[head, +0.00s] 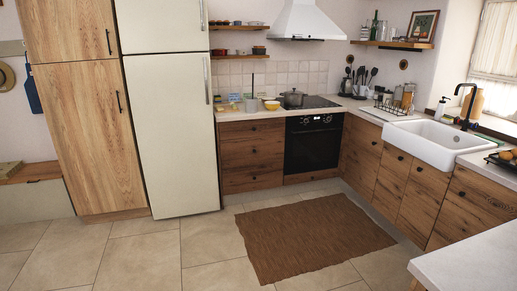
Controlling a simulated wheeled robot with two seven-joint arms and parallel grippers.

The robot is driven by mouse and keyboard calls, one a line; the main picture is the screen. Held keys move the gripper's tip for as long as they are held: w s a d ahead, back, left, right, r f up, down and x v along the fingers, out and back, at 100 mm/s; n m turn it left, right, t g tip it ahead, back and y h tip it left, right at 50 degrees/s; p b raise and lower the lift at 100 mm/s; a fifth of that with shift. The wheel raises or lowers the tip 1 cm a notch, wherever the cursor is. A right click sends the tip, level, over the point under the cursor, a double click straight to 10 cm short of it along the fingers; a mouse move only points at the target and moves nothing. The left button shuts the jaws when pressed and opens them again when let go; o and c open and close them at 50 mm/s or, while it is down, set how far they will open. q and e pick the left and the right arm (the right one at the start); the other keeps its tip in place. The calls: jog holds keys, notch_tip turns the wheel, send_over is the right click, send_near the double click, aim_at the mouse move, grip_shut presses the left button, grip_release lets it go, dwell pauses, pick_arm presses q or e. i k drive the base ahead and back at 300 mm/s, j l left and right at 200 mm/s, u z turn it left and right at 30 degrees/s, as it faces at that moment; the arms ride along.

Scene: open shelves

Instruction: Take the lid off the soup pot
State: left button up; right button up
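A grey metal pot (293,99) with a lid on it stands on the black cooktop (318,102), at the far counter above the oven. It is small and distant in the head view, and its lid (293,93) sits on its top. I cannot tell whether this is the soup pot, as its contents are hidden. Neither of my grippers shows in the head view.
A brown rug (310,236) lies on the tiled floor (210,252) before the oven (312,145). A white fridge (172,130) stands left; a white sink (432,140) is right. A yellow bowl (271,105) sits left of the pot. A pale counter (470,245) juts in at lower right.

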aim_at(290, 100)
jog(key=i, duration=3.75)
jog(key=j+u, duration=0.05)
jog(key=j, duration=0.15)
